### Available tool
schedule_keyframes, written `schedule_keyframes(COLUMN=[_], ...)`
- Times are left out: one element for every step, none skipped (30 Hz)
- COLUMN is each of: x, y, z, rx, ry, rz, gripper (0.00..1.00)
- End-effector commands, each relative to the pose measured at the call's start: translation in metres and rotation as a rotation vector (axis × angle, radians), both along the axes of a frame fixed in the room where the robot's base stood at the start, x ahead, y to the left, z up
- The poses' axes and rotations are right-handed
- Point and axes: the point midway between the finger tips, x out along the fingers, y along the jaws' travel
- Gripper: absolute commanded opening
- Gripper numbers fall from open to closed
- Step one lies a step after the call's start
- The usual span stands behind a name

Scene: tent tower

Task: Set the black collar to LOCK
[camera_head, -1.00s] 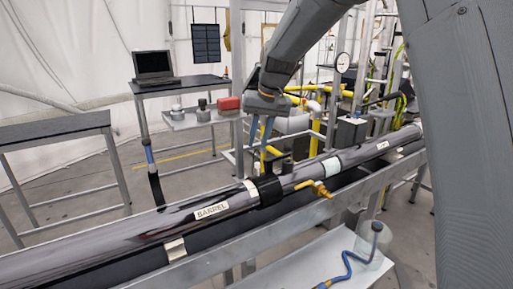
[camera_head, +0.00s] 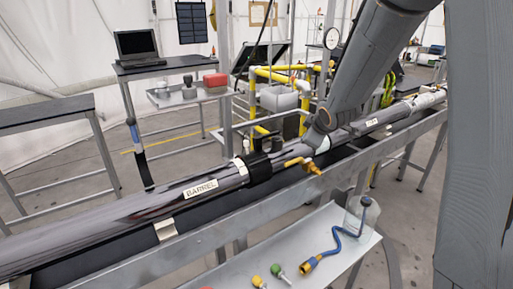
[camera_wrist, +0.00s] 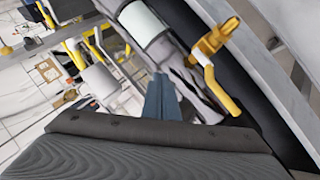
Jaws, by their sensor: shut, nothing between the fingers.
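The black collar (camera_head: 258,166) sits around the long dark barrel (camera_head: 120,217), right of the BARREL label (camera_head: 201,188). A short black knob (camera_head: 277,146) stands up at its far side. No LOCK mark is readable. A brass valve (camera_head: 301,163) sticks out on the near side, just right of the collar; it also shows in the wrist view (camera_wrist: 214,60). My gripper's blue fingers (camera_wrist: 160,98) are together and empty in the wrist view, beside the barrel. In the head view my wrist is right of the collar and its fingers are hidden. I cannot make out the collar in the wrist view.
A metal rail (camera_head: 215,232) runs along the barrel's near side. A lower tray (camera_head: 322,245) holds a clear bottle (camera_head: 361,217), a blue hose (camera_head: 338,243) and small coloured fittings. Yellow pipes (camera_head: 262,72) and a laptop table (camera_head: 150,67) stand behind.

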Motion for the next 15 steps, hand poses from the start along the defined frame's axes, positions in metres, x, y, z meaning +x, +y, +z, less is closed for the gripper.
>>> schedule_keyframes(x=[-0.006, -0.009, -0.014, -0.020, -0.026, -0.034, -0.042, -0.049, -0.060, -0.069, -0.078, -0.090, -0.099, -0.107, -0.118], y=[-0.005, -0.004, -0.002, 0.001, 0.005, 0.011, 0.016, 0.021, 0.028, 0.034, 0.039, 0.047, 0.052, 0.057, 0.063], z=[-0.006, -0.007, -0.008, -0.009, -0.010, -0.009, -0.009, -0.009, -0.007, -0.006, -0.005, -0.002, 0.001, 0.003, 0.007], rx=[-0.050, -0.081, -0.120, -0.145, -0.168, -0.196, -0.213, -0.227, -0.244, -0.254, -0.261, -0.268, -0.271, -0.275, -0.276], ry=[-0.048, -0.083, -0.129, -0.164, -0.200, -0.250, -0.286, -0.321, -0.371, -0.407, -0.442, -0.490, -0.525, -0.559, -0.599], rz=[0.088, 0.147, 0.226, 0.286, 0.343, 0.418, 0.471, 0.522, 0.584, 0.629, 0.669, 0.720, 0.754, 0.784, 0.819], gripper=[0.00, 0.00, 0.00, 0.00, 0.00, 0.00, 0.00, 0.00, 0.00, 0.00, 0.00, 0.00, 0.00, 0.00, 0.00])
